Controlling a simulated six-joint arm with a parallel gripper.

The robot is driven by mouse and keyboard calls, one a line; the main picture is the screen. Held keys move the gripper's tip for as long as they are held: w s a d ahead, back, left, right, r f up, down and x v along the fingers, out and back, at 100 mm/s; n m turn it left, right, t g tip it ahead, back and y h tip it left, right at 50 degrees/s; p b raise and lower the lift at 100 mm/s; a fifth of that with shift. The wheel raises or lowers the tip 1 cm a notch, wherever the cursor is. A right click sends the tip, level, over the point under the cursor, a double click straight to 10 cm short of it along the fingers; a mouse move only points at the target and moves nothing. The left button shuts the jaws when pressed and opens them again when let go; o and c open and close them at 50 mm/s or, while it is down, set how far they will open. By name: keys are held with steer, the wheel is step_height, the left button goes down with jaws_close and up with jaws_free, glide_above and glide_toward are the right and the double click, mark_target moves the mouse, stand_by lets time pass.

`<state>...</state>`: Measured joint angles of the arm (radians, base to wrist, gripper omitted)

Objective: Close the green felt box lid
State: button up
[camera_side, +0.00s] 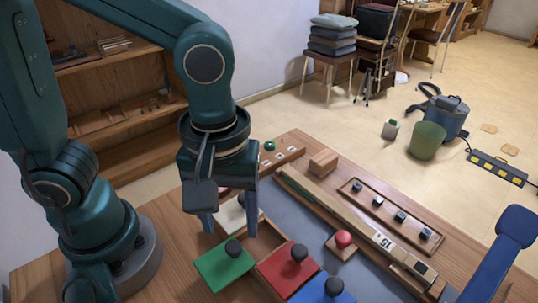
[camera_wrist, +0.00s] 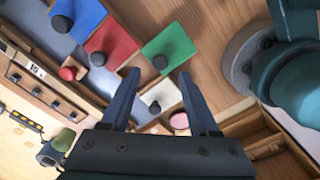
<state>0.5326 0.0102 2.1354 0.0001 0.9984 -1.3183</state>
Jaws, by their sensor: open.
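My gripper (camera_side: 230,222) points down above and behind the green lid, fingers apart and empty. In the wrist view my gripper (camera_wrist: 160,74) is also open.
Red (camera_side: 287,270) and blue (camera_side: 322,292) lids with black knobs lie right of the green one. A white lid (camera_side: 237,214) with a dark knob is behind, partly hidden by my fingers. A red ball (camera_side: 343,238) stands on a small wooden block. Bare table is left of the green lid.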

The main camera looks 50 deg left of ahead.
mark_target(234, 245)
steer(key=shift+f, duration=2.35)
jaws_close()
